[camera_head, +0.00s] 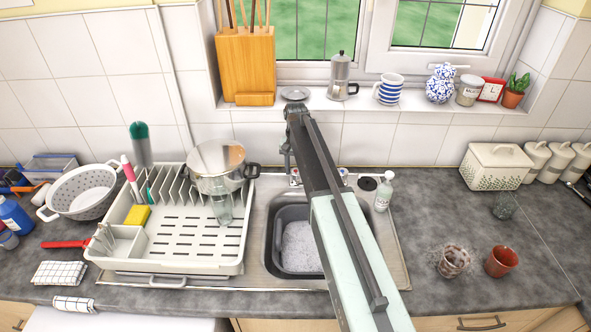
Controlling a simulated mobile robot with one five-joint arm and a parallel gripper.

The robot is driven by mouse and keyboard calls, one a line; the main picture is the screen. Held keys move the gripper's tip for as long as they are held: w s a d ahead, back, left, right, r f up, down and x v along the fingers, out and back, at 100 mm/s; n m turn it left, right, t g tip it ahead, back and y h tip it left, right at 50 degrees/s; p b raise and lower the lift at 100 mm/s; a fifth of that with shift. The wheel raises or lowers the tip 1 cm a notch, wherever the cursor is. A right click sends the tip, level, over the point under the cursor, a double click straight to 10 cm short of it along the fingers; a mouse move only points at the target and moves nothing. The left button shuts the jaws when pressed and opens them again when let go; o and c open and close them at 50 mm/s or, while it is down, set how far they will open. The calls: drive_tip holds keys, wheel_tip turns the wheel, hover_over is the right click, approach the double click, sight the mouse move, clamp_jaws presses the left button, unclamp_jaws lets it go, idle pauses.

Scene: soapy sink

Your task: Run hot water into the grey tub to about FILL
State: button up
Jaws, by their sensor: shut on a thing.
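The dark grey tub (272,262) sits in the sink. White, sudsy-looking contents (300,246) cover its visible floor; my arm hides its right part. No FILL mark can be made out, and I cannot tell how deep the water is. My gripper (289,160) is at the back of the sink, pointing down, shut at what looks like the left tap handle (294,179). Its fingertips are small and dark, so the grip is hard to see. Another tap part (343,173) shows right of my arm. The spout and any stream are hidden behind my arm.
A white dish rack (225,265) with a steel pot (217,165) and a glass stands left of the sink. A soap bottle (384,191) stands close on the right. A moka pot (340,77) and a striped mug (389,89) stand on the sill above.

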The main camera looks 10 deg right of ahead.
sight(295, 171)
drive_tip(key=n, duration=0.3)
drive_tip(key=shift+n, duration=2.1)
drive_tip(key=o, duration=1.4)
wheel_tip(295, 171, up, 8)
drive_tip(key=p, duration=0.8)
drive_tip(key=shift+a, duration=0.1)
